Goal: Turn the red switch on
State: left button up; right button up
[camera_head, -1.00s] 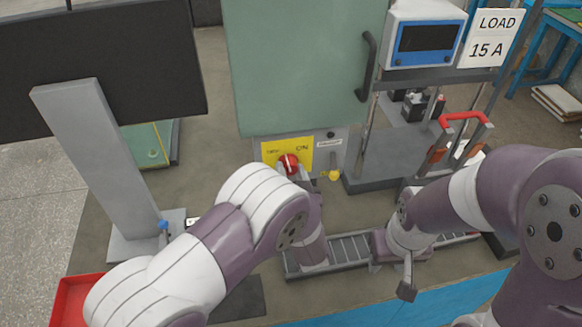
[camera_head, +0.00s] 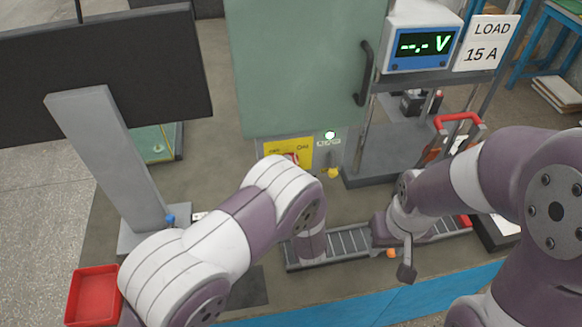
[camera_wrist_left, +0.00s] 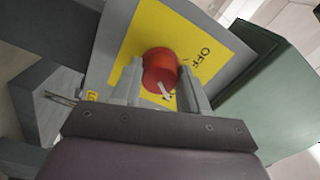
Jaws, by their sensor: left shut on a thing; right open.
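The red switch (camera_wrist_left: 160,70) is a round knob with a white pointer mark on a yellow plate (camera_wrist_left: 128,52). In the left wrist view my left gripper (camera_wrist_left: 162,84) has one finger on each side of the knob and is shut on it. The OFF label shows on the plate; the other labels are partly covered. In the head view the red switch (camera_head: 292,157) is mostly hidden by my left arm. The ON label shows beside it. My right gripper (camera_head: 388,246) is open above the conveyor-like rail, its fingertips poorly visible.
A green lamp (camera_head: 330,134) is lit above a yellow knob (camera_head: 333,173). The meter (camera_head: 425,44) displays "--.- V". A black monitor (camera_head: 105,70) is at left, a red tray (camera_head: 93,296) at lower left. The slatted rail (camera_head: 345,243) runs below my arms.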

pick_arm(q)
jog(key=shift+m, duration=0.6)
jog(key=shift+p, duration=0.3)
jog(key=o, duration=1.1)
jog(key=shift+c, duration=0.2)
jog(key=s+d+b, duration=0.2)
jog(key=s, duration=1)
jog(key=shift+s+d, duration=0.2)
